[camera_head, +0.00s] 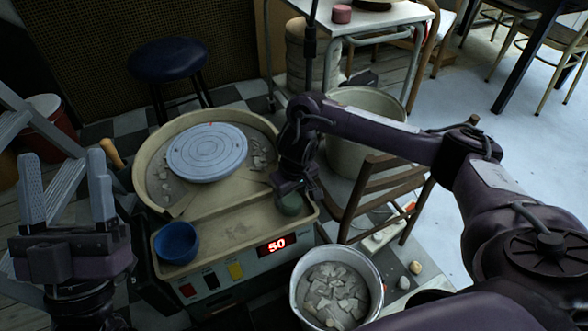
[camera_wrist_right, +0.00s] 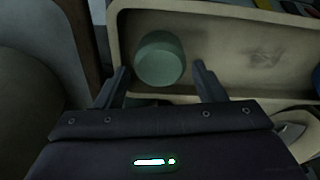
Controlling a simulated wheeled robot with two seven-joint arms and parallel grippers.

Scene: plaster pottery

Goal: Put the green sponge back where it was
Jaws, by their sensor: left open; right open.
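The green sponge (camera_head: 289,204) is a short round piece on the right end of the pottery wheel's front tray (camera_head: 225,231). In the right wrist view the sponge (camera_wrist_right: 160,58) lies on the tray floor, close to the tray's edge. My right gripper (camera_head: 296,190) points down over it. In the right wrist view the fingers of the right gripper (camera_wrist_right: 162,84) are open, one on each side of the sponge's near part, and it is not gripped. My left gripper (camera_head: 66,190) is open and empty at the far left, with its fingers pointing up.
A blue bowl (camera_head: 177,242) sits on the tray's left end. The wheel head (camera_head: 207,151) is behind the tray. A bucket of plaster shards (camera_head: 336,290) stands in front, a wooden chair (camera_head: 380,195) at the right. The middle of the tray is free.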

